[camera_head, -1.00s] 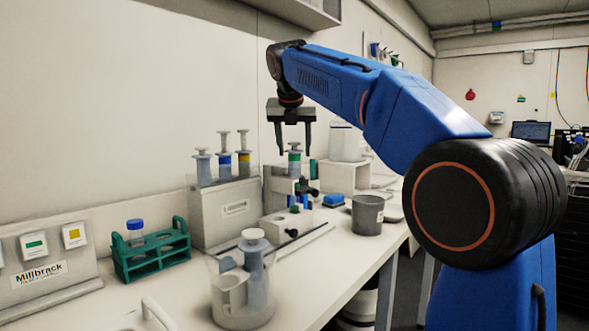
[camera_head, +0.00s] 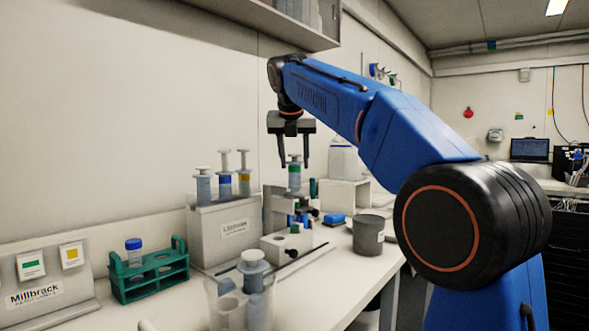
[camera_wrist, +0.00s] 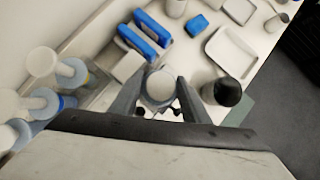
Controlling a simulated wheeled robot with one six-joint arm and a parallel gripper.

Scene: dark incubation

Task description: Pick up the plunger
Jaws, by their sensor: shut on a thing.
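Several similar banded plungers (camera_head: 225,178) stand in a grey box (camera_head: 222,232) to the left. A clear beaker (camera_head: 232,308), a green rack (camera_head: 150,277), a grey cup (camera_head: 369,235) and a blue block (camera_head: 334,220) are nearby. A shelf (camera_head: 270,18) hangs above.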

